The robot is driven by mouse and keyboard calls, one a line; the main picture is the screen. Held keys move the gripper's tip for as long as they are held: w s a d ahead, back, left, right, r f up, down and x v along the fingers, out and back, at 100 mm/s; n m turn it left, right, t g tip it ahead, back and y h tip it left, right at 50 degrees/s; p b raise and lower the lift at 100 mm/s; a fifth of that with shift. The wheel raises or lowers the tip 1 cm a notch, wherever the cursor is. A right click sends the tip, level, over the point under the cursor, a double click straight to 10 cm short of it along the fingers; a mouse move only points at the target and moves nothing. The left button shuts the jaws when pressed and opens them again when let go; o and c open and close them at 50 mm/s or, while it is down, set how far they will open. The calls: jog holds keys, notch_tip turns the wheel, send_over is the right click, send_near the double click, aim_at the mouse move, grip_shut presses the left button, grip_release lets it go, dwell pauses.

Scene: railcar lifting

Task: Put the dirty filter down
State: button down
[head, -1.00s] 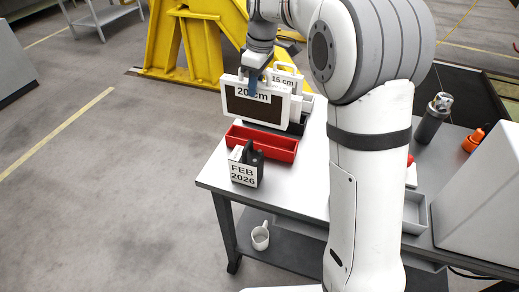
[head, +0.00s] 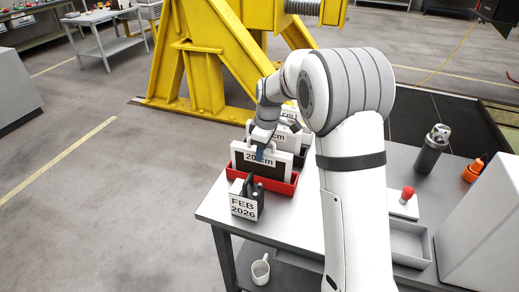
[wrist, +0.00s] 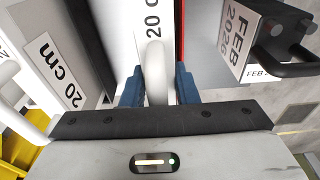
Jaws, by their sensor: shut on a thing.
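The dirty filter (head: 262,166) is a white-framed panel with a dark face and a "20 cm" label. It stands upright at the red tray (head: 290,188), its lower edge hidden behind the tray's front wall, so I cannot tell whether it touches the bottom. My gripper (head: 263,148) is shut on the filter's white top handle. In the wrist view, the blue fingers of my gripper (wrist: 158,86) are on both sides of the handle (wrist: 155,66), and the red tray's edge (wrist: 181,40) runs just to the right.
Another white "20 cm" filter (head: 287,136) stands close behind; its label also shows in the wrist view (wrist: 55,70). A "FEB 2026" block (head: 244,207) with a black handle stands just in front of the tray. A grey bottle (head: 432,150) and an orange item (head: 473,168) are at the right.

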jog(key=shift+r, duration=0.1)
jog(key=shift+f, duration=0.2)
jog(key=c, duration=1.1)
grip_release()
